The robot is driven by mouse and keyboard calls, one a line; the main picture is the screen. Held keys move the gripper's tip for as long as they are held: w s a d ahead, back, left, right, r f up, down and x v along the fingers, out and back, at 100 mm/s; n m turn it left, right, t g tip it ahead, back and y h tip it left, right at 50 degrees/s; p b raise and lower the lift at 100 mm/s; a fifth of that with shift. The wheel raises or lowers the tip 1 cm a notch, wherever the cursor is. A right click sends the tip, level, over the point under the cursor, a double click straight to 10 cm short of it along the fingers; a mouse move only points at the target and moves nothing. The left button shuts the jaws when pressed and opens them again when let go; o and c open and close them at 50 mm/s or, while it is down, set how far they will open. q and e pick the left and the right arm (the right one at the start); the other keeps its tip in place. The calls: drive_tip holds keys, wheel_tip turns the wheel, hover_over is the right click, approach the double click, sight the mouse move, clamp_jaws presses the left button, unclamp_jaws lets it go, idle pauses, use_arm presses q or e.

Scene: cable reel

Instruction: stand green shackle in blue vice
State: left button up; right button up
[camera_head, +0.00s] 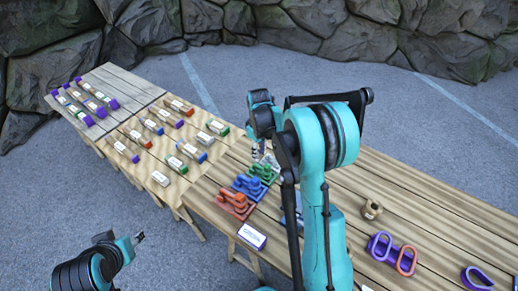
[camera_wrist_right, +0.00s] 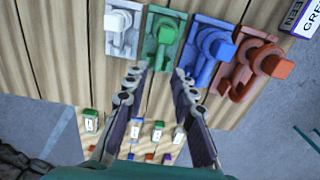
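The blue vice (camera_head: 247,187) stands on the near table between the orange-red vice and the green vice. It also shows in the right wrist view (camera_wrist_right: 212,48). My right gripper (camera_head: 262,157) is above the far end of the vice row. In the wrist view its two fingers (camera_wrist_right: 158,76) are apart with nothing between them, pointing toward the green vice (camera_wrist_right: 164,36), beside the blue one. My left gripper (camera_head: 139,238) is low at the left, away from the tables; its opening is too small to make out.
An orange-red vice (camera_head: 235,203) and a white vice (camera_wrist_right: 120,30) flank the row. A label block (camera_head: 252,236) lies at the near edge. Purple (camera_head: 380,246) and orange (camera_head: 407,260) shackles lie at right, near a brown piece (camera_head: 372,209). Several labelled blocks cover the far table.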

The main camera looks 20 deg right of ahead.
sight(259, 166)
drive_tip(key=shift+f+b, duration=2.7)
drive_tip(key=shift+f, duration=1.15)
clamp_jaws()
drive_tip(key=shift+r, duration=0.1)
drive_tip(key=shift+r+p, duration=1.6)
drive_tip(key=shift+r, duration=0.9)
